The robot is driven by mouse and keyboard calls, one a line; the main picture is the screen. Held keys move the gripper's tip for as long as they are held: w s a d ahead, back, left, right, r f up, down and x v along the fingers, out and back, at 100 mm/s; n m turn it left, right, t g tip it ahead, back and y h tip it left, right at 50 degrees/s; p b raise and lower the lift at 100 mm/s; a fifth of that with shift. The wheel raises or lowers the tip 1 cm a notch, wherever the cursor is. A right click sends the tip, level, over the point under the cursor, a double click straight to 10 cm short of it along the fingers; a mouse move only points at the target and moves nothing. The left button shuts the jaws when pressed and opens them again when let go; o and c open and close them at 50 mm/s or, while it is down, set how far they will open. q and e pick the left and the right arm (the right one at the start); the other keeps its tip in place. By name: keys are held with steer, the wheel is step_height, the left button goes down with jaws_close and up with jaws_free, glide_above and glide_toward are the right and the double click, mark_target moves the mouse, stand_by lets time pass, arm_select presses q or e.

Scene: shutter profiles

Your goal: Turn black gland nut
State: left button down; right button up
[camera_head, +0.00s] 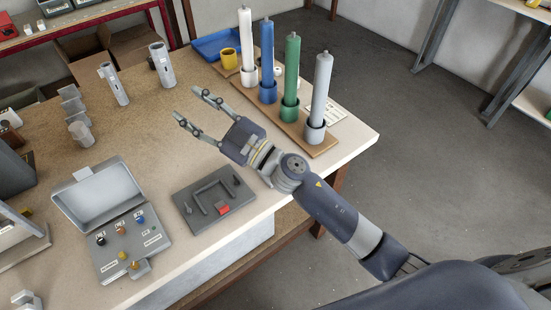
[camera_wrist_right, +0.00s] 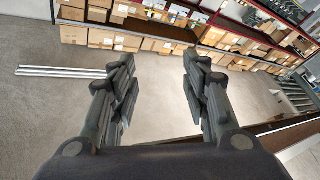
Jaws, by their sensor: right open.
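A grey box (camera_head: 158,253) with its lid (camera_head: 99,193) open stands at the front left of the workbench. On its face sit small coloured fittings; a small black one (camera_head: 100,241), which looks like the black gland nut, is at the left beside a white label. My right gripper (camera_head: 187,104) is open and empty above the bench, well beyond the box and pointing to the back left. Its two spread fingers also show in the right wrist view (camera_wrist_right: 158,58), with nothing between them. My left gripper is out of view.
A dark plate with a bent handle (camera_head: 178,206) and a red block (camera_head: 222,209) lies right of the box. White, blue, green and grey tubes (camera_head: 292,75) stand on a wooden board behind my right gripper. Metal profiles (camera_head: 162,65) stand at the back left.

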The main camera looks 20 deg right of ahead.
steer(key=s+a+f+n+g+y, duration=0.1)
steer(key=s+a+n+g+y, duration=0.15)
steer(key=a+n+g, duration=0.4)
step_height(320, 180, down, 8)
steer(key=s+f+n+g+h, duration=0.1)
steer(key=n+g+h, duration=0.3)
steer(key=g, duration=0.3)
steer(key=w+d+f+m+g+h+p, duration=0.1)
steer(key=w+d+f+m+h, duration=0.15)
steer(key=d+h, duration=0.7)
steer(key=w+d+f+m+g+h, duration=0.1)
steer(key=w+d+f+m+h, duration=0.2)
steer(key=d, duration=1.2)
steer(key=shift+n+h, duration=0.4)
steer(key=shift+n, duration=0.1)
step_height(320, 180, down, 9)
steer(key=p, duration=0.3)
steer(key=shift+s+r, duration=0.1)
steer(key=shift+r, duration=0.1)
steer(key=shift+f, duration=0.7)
